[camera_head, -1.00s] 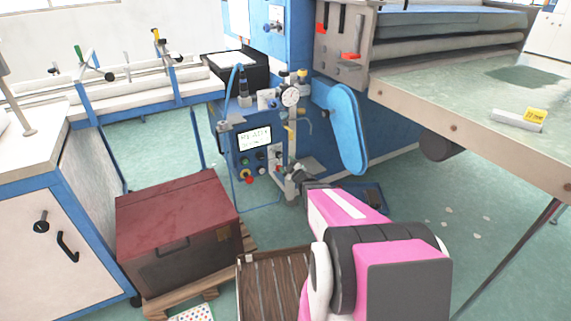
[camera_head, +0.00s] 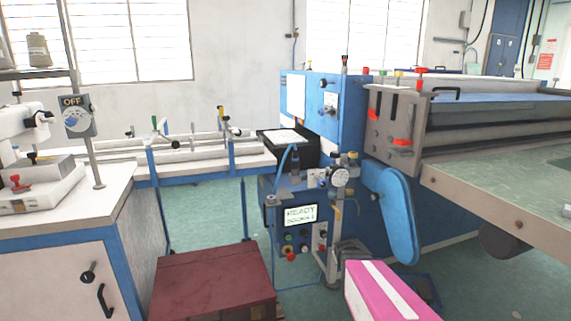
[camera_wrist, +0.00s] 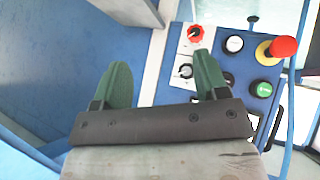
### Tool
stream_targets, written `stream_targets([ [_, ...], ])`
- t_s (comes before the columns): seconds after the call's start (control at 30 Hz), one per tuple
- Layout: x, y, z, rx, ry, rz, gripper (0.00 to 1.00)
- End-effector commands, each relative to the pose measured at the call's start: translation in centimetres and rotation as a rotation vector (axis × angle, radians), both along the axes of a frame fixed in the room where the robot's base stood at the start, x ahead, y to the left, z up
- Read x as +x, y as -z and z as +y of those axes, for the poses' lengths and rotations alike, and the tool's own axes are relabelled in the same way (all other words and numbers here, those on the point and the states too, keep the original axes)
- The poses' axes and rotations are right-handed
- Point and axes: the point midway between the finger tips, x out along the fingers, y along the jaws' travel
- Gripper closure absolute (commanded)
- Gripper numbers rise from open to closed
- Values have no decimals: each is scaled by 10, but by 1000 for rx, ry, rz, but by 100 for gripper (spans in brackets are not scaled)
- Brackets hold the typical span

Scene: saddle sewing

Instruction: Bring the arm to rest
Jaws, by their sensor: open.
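My gripper (camera_wrist: 163,88) shows in the wrist view with its two green fingers spread apart and nothing between them. Behind the fingers is the blue machine's control panel (camera_wrist: 180,75), with a red knob (camera_wrist: 195,34), several push buttons and a red emergency button (camera_wrist: 283,47) on the right. The gripper itself cannot be made out there. The machine's display (camera_head: 301,215) reads READY on its first line.
A dark red chest (camera_head: 215,283) stands on the floor left of my arm. A white-topped cabinet (camera_head: 75,215) with a sewing head is at the left. A blue belt guard (camera_head: 400,215) and a long green table (camera_head: 510,185) are at the right.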

Motion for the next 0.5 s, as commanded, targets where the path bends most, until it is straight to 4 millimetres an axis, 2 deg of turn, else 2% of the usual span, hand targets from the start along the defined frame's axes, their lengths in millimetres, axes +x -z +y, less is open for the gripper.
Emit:
stream_targets([
  [0.03,-20,-6,4,28,35,67,33],
  [0.3,-115,-24,34,184,193,461,33],
  [0.4,-144,-34,45,227,225,579,33],
  [0.5,-164,-41,54,256,242,666,33],
])
